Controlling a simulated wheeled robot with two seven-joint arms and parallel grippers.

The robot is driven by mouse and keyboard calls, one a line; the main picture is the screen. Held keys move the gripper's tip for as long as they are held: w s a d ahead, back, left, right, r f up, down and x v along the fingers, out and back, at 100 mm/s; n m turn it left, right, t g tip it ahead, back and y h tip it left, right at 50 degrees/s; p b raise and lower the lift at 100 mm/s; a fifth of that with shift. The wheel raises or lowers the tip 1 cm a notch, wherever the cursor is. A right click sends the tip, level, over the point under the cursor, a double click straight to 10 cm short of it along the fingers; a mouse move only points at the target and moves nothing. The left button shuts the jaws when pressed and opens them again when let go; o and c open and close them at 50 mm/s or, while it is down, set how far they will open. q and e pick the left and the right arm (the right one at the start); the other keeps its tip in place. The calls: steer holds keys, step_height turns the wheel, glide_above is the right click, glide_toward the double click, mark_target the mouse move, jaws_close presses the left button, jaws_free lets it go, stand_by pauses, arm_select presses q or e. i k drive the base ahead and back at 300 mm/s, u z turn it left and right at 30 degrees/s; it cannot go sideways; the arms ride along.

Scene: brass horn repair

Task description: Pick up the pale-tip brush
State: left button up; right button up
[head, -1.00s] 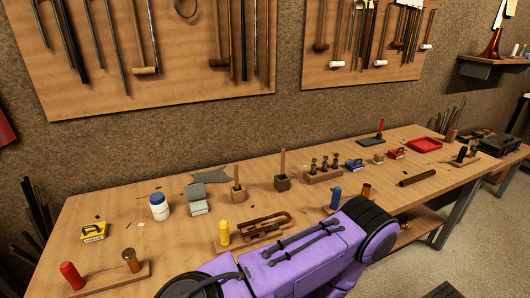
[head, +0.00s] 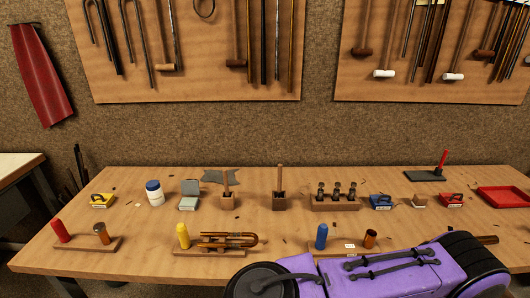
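I cannot pick out a pale-tip brush for certain. An upright wooden handle (head: 226,181) stands in a small wooden block (head: 228,202) left of the table's middle. Another upright handle (head: 280,178) stands in a darker block (head: 279,202) to its right. The lower ends of both are hidden in the blocks, so no tip colour shows. A purple arm link of mine crosses the lower right of the head view. Neither of my grippers shows.
The workbench (head: 130,240) holds a white jar (head: 154,194), a grey box (head: 189,197), a yellow bottle (head: 183,236) beside a brass tube (head: 228,239), a blue bottle (head: 321,236), a red bottle (head: 61,231), a block with dark pegs (head: 335,204) and a red tray (head: 505,197). Tools hang behind.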

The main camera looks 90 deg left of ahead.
mark_target(225, 177)
steer(key=u, duration=2.05)
